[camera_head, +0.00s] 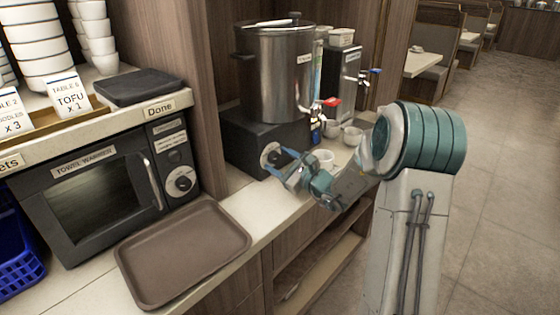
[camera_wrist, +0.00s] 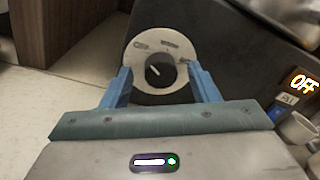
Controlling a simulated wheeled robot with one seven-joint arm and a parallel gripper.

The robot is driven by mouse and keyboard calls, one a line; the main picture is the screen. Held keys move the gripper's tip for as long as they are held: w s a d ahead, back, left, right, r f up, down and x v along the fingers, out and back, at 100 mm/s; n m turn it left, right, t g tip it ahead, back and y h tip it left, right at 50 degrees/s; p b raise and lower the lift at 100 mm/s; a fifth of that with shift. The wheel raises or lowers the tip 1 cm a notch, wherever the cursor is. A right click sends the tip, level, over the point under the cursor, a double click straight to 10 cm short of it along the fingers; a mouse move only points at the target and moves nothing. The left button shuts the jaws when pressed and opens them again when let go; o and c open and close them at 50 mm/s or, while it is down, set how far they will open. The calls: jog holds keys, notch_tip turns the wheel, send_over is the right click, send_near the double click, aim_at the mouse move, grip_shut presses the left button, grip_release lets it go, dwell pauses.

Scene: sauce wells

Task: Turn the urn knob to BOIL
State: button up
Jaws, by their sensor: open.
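The urn (camera_head: 275,70) is a tall steel pot with a lid, standing on a black base (camera_head: 245,137). Its knob (camera_head: 271,155) sits on a pale round dial on the front of the base. In the wrist view the dark knob (camera_wrist: 160,72) has a white pointer line angled to the upper left; the dial labels are too small to read. A lit sign reading OFF (camera_wrist: 300,83) shows to the right. My gripper (camera_head: 284,162) is open, its blue fingers on either side of the dial in the wrist view (camera_wrist: 160,80). I cannot tell whether they touch the knob.
A red-handled tap (camera_head: 330,103) and several white cups (camera_head: 324,158) are right of the base, close to my gripper. A brown tray (camera_head: 182,252) lies on the counter at front, below the towel warmer (camera_head: 95,190). Bare counter (camera_head: 238,190) lies left of my gripper.

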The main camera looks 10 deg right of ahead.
jog(key=c, duration=1)
